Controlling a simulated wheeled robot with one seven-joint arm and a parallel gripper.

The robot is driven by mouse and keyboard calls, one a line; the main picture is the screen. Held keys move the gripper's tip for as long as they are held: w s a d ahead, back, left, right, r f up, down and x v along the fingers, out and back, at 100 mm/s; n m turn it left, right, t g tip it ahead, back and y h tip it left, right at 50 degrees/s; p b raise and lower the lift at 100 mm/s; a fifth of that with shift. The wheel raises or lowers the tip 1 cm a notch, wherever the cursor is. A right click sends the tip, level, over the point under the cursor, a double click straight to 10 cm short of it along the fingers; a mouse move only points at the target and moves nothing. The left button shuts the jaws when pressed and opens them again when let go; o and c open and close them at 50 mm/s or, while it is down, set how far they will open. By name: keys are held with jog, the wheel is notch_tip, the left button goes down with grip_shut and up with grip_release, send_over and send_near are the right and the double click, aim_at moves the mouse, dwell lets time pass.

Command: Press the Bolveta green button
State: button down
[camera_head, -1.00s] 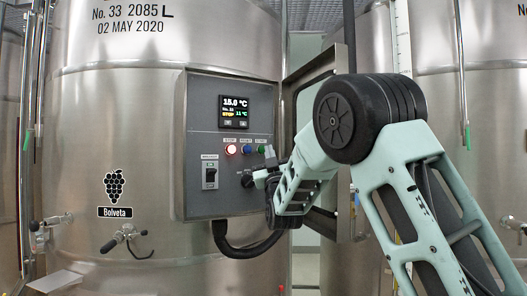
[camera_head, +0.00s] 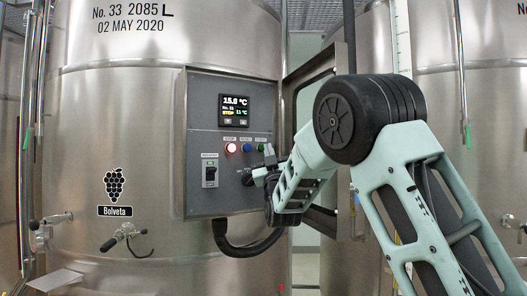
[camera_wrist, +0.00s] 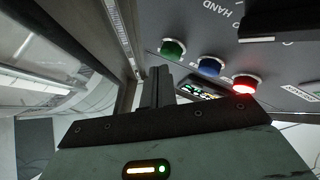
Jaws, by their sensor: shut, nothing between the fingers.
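The Bolveta vat (camera_head: 75,160) carries a grape label with its name. On its grey control panel (camera_head: 205,130) a row of three buttons sits under the display: a lit red one (camera_head: 231,148), a blue one (camera_head: 247,148) and the green button (camera_head: 261,148). My gripper (camera_head: 269,153) is shut and empty, close to the panel just beside the green button. In the wrist view my fingertips (camera_wrist: 160,74) are just beside the green button (camera_wrist: 172,48), with the blue (camera_wrist: 210,66) and red (camera_wrist: 245,84) ones farther right. I cannot tell their distance from the panel.
The open panel door (camera_head: 313,70) stands right of the panel, close to my arm. A rotary knob (camera_head: 247,178) and a switch (camera_head: 210,172) sit below the buttons. A black cable (camera_head: 235,250) hangs under the panel. Another steel vat (camera_head: 490,110) stands at the right.

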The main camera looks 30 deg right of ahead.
jog(key=shift+w, duration=0.25)
jog(key=shift+w+b, duration=0.35)
jog(key=shift+b, duration=0.05)
dwell(0.6)
jog(key=shift+s, duration=0.1)
jog(key=shift+s+b, duration=0.7)
jog(key=shift+b, duration=0.15)
jog(key=shift+s+f, duration=0.1)
jog(key=shift+s+a+b, duration=0.15)
jog(key=shift+s+b, duration=1.6)
jog(key=shift+s, duration=0.65)
